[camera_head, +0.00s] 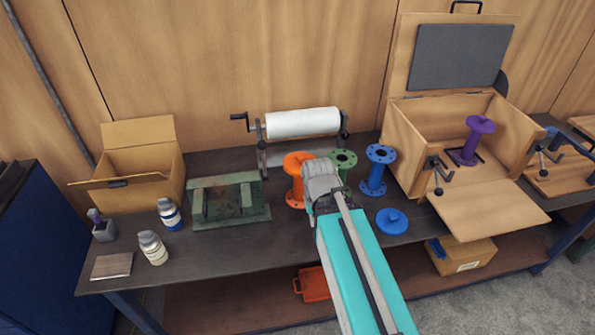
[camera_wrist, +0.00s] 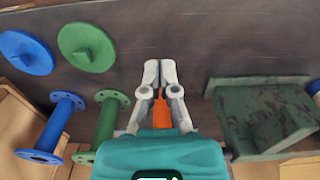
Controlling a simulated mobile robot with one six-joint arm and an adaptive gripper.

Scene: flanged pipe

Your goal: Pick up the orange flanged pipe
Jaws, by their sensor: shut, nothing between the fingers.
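The orange flanged pipe (camera_head: 296,183) stands upright on the workbench, left of my arm's end, which hides part of it in the head view. In the wrist view, a narrow orange strip of it (camera_wrist: 160,115) shows between the finger links of my gripper (camera_wrist: 161,68). The gripper's pale fingertips are together with nothing held between them. The rest of the pipe is hidden behind the gripper in that view, and I cannot tell whether they touch. The gripper's fingers are not clear in the head view.
Green (camera_head: 343,163) and blue (camera_head: 377,170) flanged pipes stand close on the right. Blue (camera_head: 391,221) and green (camera_wrist: 86,46) discs lie nearby. A green metal block (camera_head: 228,202) is to the left, a white roll (camera_head: 303,122) behind. An open wooden box (camera_head: 405,150) holds a purple pipe (camera_head: 472,140).

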